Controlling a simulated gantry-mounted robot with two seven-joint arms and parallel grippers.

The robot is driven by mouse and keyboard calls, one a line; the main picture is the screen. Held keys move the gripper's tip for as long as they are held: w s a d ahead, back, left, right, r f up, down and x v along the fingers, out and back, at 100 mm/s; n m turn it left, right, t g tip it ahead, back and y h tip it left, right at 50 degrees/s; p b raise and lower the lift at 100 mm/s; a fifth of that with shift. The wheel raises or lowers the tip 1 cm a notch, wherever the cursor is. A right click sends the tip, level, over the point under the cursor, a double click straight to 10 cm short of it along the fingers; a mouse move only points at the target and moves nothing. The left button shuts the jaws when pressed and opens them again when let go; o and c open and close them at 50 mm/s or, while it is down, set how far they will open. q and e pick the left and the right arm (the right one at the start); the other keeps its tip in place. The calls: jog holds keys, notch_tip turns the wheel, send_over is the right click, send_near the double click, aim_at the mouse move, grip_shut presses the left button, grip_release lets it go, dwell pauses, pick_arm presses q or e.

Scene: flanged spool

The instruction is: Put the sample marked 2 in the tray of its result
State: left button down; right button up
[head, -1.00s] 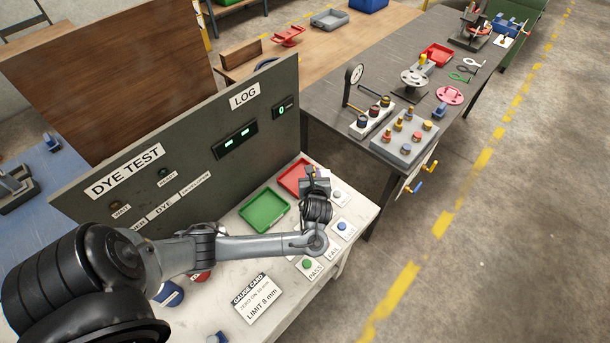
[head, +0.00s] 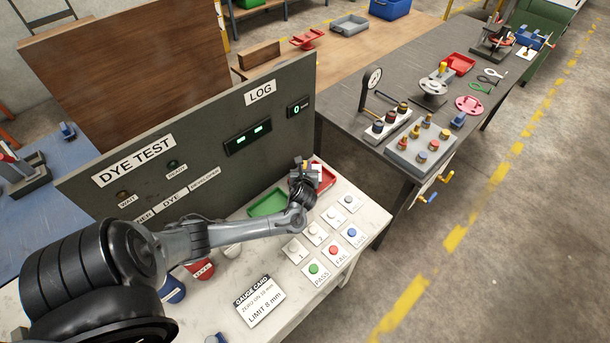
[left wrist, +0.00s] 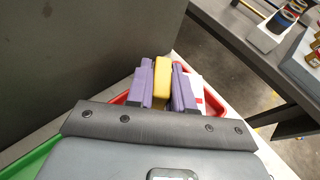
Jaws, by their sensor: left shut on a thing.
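My left gripper (head: 306,170) is at the back of the white bench, shut on a yellow piece (left wrist: 163,82) between its two purple fingers. No mark on the piece can be read. The red tray (head: 327,178) is below and around the gripper; its red rim also shows in the left wrist view (left wrist: 215,103) behind the fingers. I cannot tell whether the piece touches the tray. The green tray (head: 263,205) is to the left of the red tray, partly hidden by my arm. My right gripper is not in view.
The grey DYE TEST panel (head: 200,155) stands close behind the trays. Button cards, among them PASS (head: 314,269) and FAIL (head: 336,252), lie in front. A gauge card (head: 260,299) lies nearer. A dark table (head: 455,95) with several parts is at the right.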

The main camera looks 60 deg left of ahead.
pick_arm(q)
jog(key=shift+f+b, duration=0.45)
jog(key=shift+f, duration=1.35)
jog(key=shift+f, duration=0.1)
jog(key=c, duration=1)
grip_release()
jog(key=shift+f, duration=0.1)
